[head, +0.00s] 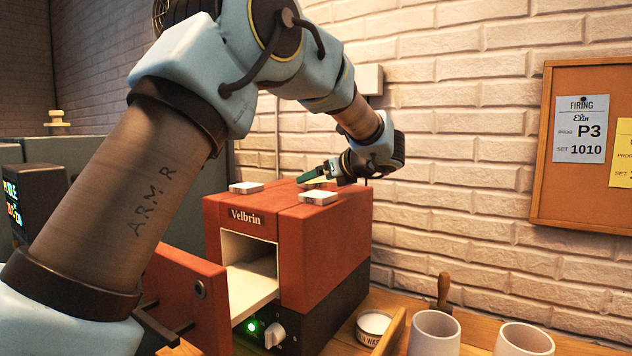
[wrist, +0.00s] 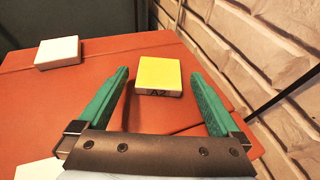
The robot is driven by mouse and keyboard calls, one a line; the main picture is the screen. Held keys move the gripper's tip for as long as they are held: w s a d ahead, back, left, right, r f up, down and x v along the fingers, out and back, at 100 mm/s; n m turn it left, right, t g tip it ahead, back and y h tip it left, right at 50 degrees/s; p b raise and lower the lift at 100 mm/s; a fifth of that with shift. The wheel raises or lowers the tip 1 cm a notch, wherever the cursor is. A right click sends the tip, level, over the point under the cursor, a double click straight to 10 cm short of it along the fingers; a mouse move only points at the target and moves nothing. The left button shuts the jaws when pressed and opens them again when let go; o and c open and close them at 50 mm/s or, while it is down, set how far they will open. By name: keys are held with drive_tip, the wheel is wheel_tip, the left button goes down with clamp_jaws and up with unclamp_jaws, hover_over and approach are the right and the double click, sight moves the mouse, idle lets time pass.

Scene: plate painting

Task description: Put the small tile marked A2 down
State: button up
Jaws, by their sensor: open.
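The small tile marked A2 (wrist: 158,74) has a yellow top and a pale side with the dark lettering. It rests on the red top of the kiln (wrist: 60,105), near the back edge. My gripper (wrist: 160,82) is open, its green fingers on either side of the tile, with a gap visible on both sides. In the head view my gripper (head: 314,178) is low over the kiln top (head: 275,197), and the tile there is mostly hidden by the fingers.
Two other pale tiles (head: 246,187) (head: 319,197) lie on the kiln top. The kiln door (head: 182,300) stands open at the front. A brick wall (head: 450,130) rises close behind. Mugs (head: 434,335) and a small tub (head: 374,325) stand at the lower right.

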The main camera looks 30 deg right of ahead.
drive_tip(key=b+v, duration=0.2)
drive_tip(key=v, duration=0.8)
drive_tip(key=shift+s, duration=0.2)
